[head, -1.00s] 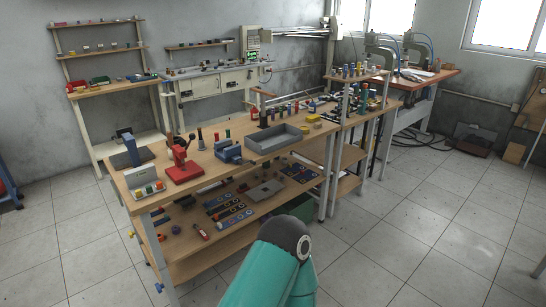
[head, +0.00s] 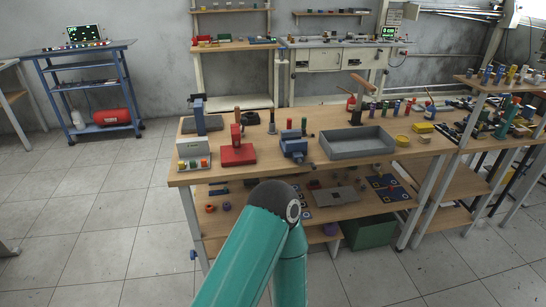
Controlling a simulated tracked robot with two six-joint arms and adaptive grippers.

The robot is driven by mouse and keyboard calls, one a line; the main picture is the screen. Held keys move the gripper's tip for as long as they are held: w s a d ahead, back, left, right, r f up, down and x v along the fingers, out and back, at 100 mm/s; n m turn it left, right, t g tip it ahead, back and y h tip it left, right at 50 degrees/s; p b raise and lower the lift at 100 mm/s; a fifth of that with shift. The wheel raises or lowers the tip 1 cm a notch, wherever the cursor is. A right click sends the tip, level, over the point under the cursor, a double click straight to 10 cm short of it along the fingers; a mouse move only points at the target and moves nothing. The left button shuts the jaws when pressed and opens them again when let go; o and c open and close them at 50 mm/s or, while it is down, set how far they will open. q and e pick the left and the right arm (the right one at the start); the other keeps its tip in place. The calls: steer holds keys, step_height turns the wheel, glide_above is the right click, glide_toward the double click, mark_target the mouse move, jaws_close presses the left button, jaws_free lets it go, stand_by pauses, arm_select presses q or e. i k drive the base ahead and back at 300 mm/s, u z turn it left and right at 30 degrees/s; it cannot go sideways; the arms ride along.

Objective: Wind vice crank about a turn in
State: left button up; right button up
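A small blue bench vice (head: 293,145) stands near the front edge of the wooden workbench (head: 255,150), between a red press-like tool and a grey tray. Its crank is too small to make out at this distance. A teal arm link of mine with a dark joint rises at the bottom middle, in front of the bench and below the vice. Neither gripper is in view.
The red tool (head: 238,151), a box with coloured buttons (head: 194,152) and the grey tray (head: 357,143) stand on the benchtop. Parts lie on the lower shelf. A blue cart (head: 86,90) stands at the left. The floor at left is clear.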

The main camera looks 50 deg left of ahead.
mark_target(299, 162)
steer(key=u, duration=0.45)
steer(key=i, duration=0.95)
steer(key=u, duration=0.7)
steer(key=k, duration=0.65)
steer(key=u, duration=0.25)
steer(key=i, duration=0.75)
steer(key=z, duration=0.1)
